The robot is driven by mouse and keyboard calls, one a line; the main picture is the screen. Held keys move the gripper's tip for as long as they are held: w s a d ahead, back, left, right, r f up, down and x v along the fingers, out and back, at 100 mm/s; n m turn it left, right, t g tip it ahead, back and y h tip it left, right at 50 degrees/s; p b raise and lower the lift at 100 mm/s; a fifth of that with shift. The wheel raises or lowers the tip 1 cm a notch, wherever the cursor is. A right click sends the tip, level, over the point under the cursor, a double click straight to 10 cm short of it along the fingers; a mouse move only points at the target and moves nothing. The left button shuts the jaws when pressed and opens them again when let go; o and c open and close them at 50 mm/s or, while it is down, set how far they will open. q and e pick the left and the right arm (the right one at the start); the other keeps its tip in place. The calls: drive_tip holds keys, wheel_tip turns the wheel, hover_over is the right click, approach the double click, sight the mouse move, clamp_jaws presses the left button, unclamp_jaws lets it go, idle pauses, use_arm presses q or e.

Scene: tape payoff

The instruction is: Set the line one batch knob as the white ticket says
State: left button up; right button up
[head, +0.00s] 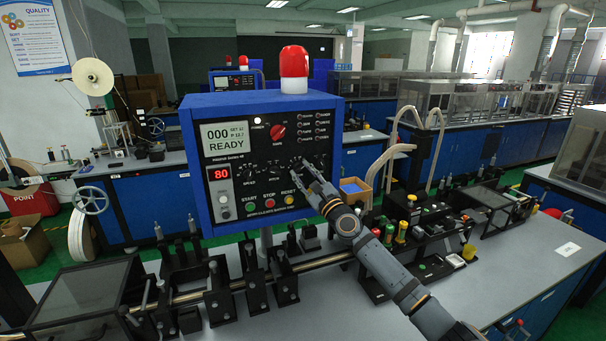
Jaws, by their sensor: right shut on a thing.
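A blue control box (191,165) with a dark front panel stands over the near bench. Its screen (226,139) reads READY with 000. A row of small dark knobs crosses the middle of the panel, with SPEED and PITCH labels at the left. My right gripper (307,166) reaches up from the lower right and is shut at the right end of this row, on a knob that its fingers mostly hide. The label and pointer of that knob cannot be read. A small white card (567,249) lies flat on the bench at the right; its writing is too small to read. My left gripper is not in view.
A red knob (277,131) sits above the row; START, STOP and RESET (288,189) buttons sit below. A red lamp (293,69) tops the box. A rail with black fixtures (220,290) runs below it. The bench is clear at the right.

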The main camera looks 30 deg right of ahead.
drive_tip(key=n+y, duration=0.1)
drive_tip(key=n, duration=0.2)
drive_tip(key=n+g+y+p, duration=0.1)
drive_tip(key=n, duration=0.2)
drive_tip(key=shift+d+r+g+y, duration=0.15)
drive_tip(key=shift+g+y, duration=0.15)
drive_tip(key=n+g+p, duration=0.1)
drive_tip(key=n, duration=0.3)
drive_tip(key=shift+r, duration=0.2)
drive_tip(key=n+p, duration=0.1)
drive_tip(key=n+g+p, duration=0.1)
drive_tip(key=n, duration=0.1)
drive_tip(key=n+g+p, duration=0.1)
drive_tip(key=n+p, duration=0.1)
drive_tip(key=shift+r, duration=0.25)
drive_tip(key=shift+n+g+p, duration=0.65)
drive_tip(key=shift+n+g, duration=0.05)
drive_tip(key=shift+n, duration=0.5)
drive_tip(key=n+h, duration=0.1)
drive_tip(key=n, duration=0.1)
drive_tip(key=shift+n+g, duration=0.3)
drive_tip(key=shift+g, duration=0.1)
drive_tip(key=n+h, duration=0.1)
drive_tip(key=n+g+h, duration=0.1)
drive_tip(key=n, duration=0.2)
drive_tip(key=shift+a+r+g+h, duration=0.1)
drive_tip(key=shift+a+g+h, duration=0.2)
drive_tip(key=shift+h, duration=0.1)
drive_tip(key=shift+n, duration=0.3)
